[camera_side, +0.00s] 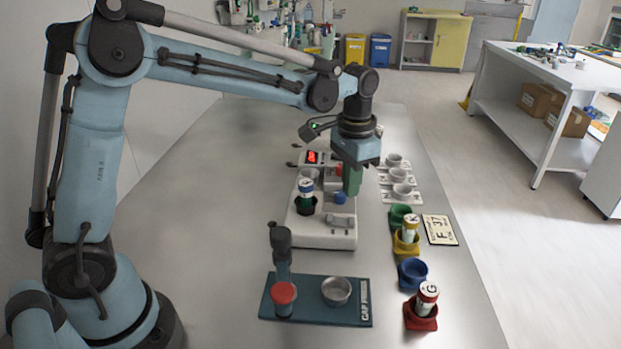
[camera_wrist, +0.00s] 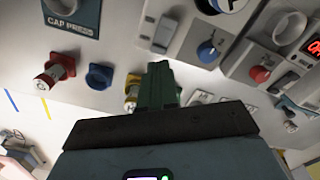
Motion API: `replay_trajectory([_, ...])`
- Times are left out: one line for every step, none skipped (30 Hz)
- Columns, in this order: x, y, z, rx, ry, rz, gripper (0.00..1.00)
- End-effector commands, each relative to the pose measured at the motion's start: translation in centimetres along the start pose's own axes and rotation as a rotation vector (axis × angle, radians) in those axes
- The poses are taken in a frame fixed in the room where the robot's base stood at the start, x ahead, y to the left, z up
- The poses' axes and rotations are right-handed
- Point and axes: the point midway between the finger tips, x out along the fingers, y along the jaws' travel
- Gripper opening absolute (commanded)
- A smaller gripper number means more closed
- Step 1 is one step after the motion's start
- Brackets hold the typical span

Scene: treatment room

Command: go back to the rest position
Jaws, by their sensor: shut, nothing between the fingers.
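My gripper (camera_side: 352,188) hangs from the arm over the right side of a white device (camera_side: 322,237), pointing down with its green fingers shut and empty. In the wrist view the shut fingers (camera_wrist: 160,75) show at the middle. A blue knob (camera_side: 340,198) on the device is just below and left of the fingertips in the side view. How far the fingertips are above the device is hard to tell.
Right of the device are green (camera_side: 399,215), yellow (camera_side: 407,243), blue (camera_side: 412,273) and red (camera_side: 420,318) holders; yellow and red hold vials. A capped vial (camera_side: 306,194) stands in the device. The cap press (camera_side: 360,288) is at the front, white cups (camera_side: 402,190) behind.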

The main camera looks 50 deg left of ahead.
Motion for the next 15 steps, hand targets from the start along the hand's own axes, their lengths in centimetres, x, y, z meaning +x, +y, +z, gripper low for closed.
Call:
replay_trajectory([-0.29,0.00,0.01,0.000,0.000,0.000,0.00])
replay_trajectory([-0.40,0.00,0.01,0.000,0.000,0.000,0.00])
replay_trajectory([-0.53,0.00,0.01,0.000,0.000,0.000,0.00])
replay_trajectory([-0.60,0.00,0.01,0.000,0.000,0.000,0.00])
replay_trajectory([-0.64,0.00,0.01,0.000,0.000,0.000,0.00])
replay_trajectory([-0.67,0.00,0.01,0.000,0.000,0.000,0.00])
replay_trajectory([-0.68,0.00,0.01,0.000,0.000,0.000,0.00])
replay_trajectory([-0.67,0.00,0.01,0.000,0.000,0.000,0.00])
replay_trajectory([-0.67,0.00,0.01,0.000,0.000,0.000,0.00])
replay_trajectory([-0.67,0.00,0.01,0.000,0.000,0.000,0.00])
replay_trajectory([-0.66,0.00,0.01,0.000,0.000,0.000,0.00])
replay_trajectory([-0.66,0.00,0.02,0.000,0.000,0.000,0.00])
replay_trajectory([-0.68,0.00,0.04,0.000,0.001,0.000,0.00])
replay_trajectory([-0.74,0.00,0.10,-0.001,0.003,-0.001,0.00])
replay_trajectory([-0.87,-0.01,0.25,-0.004,0.008,-0.001,0.00])
